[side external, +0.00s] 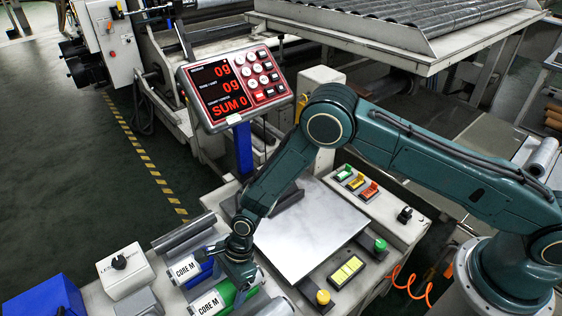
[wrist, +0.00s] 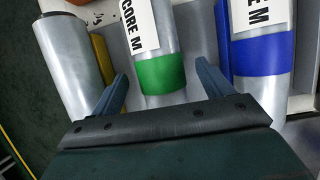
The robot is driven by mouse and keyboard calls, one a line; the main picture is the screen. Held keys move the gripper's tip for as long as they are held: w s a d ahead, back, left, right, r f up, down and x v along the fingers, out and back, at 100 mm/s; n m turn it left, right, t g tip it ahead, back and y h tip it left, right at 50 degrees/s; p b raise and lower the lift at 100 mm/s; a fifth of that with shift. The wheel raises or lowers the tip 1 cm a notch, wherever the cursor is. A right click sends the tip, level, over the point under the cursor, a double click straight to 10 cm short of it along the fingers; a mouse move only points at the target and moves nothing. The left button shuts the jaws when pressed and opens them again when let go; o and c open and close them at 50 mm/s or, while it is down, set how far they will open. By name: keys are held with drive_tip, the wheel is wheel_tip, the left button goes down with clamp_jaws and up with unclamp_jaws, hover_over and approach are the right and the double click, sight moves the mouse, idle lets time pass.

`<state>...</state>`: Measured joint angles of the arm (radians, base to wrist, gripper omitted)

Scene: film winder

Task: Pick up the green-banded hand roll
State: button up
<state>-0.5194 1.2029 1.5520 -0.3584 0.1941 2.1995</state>
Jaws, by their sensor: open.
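The green-banded hand roll (side external: 208,302) lies on the bench at the lower left of the side view, with a white CORE M label. In the wrist view the green-banded roll (wrist: 161,75) lies between the two fingers of my gripper (wrist: 162,80). The fingers are open, one on each side of the green band, and I see no clear contact. In the side view my gripper (side external: 241,276) is over the rolls, and the arm partly hides them. The blue-banded roll (side external: 184,269) lies alongside, and also shows at the right of the wrist view (wrist: 262,58).
A plain silver roll (wrist: 68,62) lies left in the wrist view. A scale plate (side external: 310,232) is bare, with a red-lit display (side external: 236,86) behind. A white switch box (side external: 125,268) and blue bin (side external: 45,300) stand at left. Coloured buttons (side external: 346,271) line the bench.

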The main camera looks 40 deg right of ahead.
sight(226, 286)
drive_tip(key=shift+a+f, duration=0.25)
drive_tip(key=shift+f, duration=0.35)
drive_tip(key=c, duration=1.2)
drive_tip(key=shift+r, duration=0.15)
drive_tip(key=shift+c, duration=0.2)
wheel_tip(226, 286, up, 20)
idle(0.4)
